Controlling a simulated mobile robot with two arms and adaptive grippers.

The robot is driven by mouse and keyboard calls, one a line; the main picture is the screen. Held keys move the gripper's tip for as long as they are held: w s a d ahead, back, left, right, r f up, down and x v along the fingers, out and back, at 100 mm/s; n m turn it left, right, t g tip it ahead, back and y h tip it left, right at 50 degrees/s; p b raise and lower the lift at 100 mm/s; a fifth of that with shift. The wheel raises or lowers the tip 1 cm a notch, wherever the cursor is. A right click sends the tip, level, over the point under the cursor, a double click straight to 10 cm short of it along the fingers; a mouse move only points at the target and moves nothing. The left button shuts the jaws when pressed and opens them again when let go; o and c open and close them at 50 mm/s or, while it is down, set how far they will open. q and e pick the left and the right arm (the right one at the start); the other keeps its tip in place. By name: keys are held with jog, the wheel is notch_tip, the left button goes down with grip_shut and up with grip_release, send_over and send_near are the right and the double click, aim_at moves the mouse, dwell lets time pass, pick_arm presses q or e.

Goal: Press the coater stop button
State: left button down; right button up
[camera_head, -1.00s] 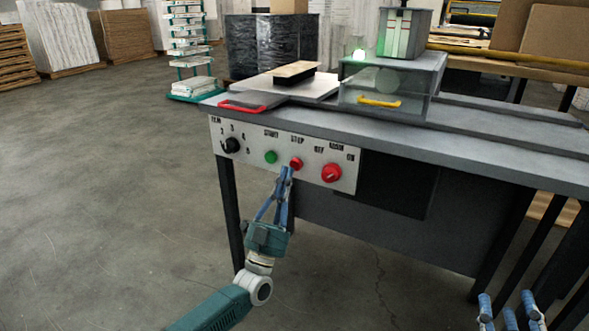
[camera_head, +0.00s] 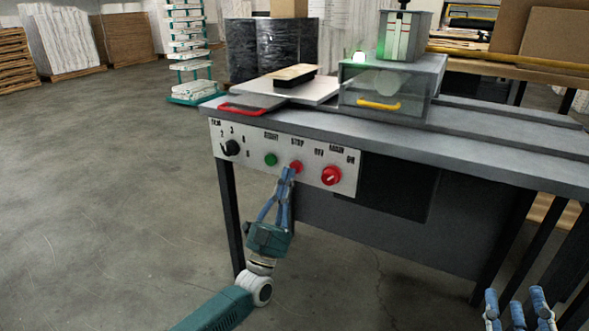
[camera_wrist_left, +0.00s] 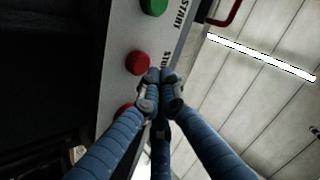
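The red stop button (camera_head: 296,167) is on the white control panel (camera_head: 213,136) on the table's front, under the label STOP. It also shows in the left wrist view (camera_wrist_left: 137,63). My left gripper (camera_head: 288,172) has its blue fingertips together, right at the lower edge of the stop button in the head view. In the left wrist view the closed fingertips (camera_wrist_left: 160,80) appear just beside the button; I cannot tell whether they touch it. My right gripper (camera_head: 518,298) shows at the lower right, its blue fingers spread and empty.
The green start button (camera_head: 271,159) is left of the stop button, and a red main knob (camera_head: 331,175) is right of it. A black dial (camera_head: 231,147) is at the panel's left. The grey table (camera_head: 480,160) carries a clear-sided box with a yellow handle (camera_head: 379,105).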

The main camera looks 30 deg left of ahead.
pick_arm(q)
jog(key=shift+w, duration=0.15)
pick_arm(e)
jog(key=shift+r, duration=0.1)
dwell(0.7)
pick_arm(q)
jog(key=shift+w, duration=0.3)
pick_arm(e)
jog(key=shift+s+a+r+t+y, duration=0.1)
jog(key=shift+s+r+t+y, duration=0.1)
jog(key=shift+r, duration=0.2)
jog(key=shift+s+r+t+y, duration=0.1)
jog(key=shift+r+t, duration=0.1)
jog(key=shift+r, duration=0.2)
pick_arm(q)
jog(key=shift+w+b, duration=0.45)
pick_arm(e)
jog(key=shift+s+r+t, duration=0.35)
jog(key=shift+r, duration=0.3)
jog(key=shift+s+r+t, duration=0.3)
jog(key=shift+r+t, duration=0.05)
jog(key=shift+r, duration=0.3)
dwell(0.6)
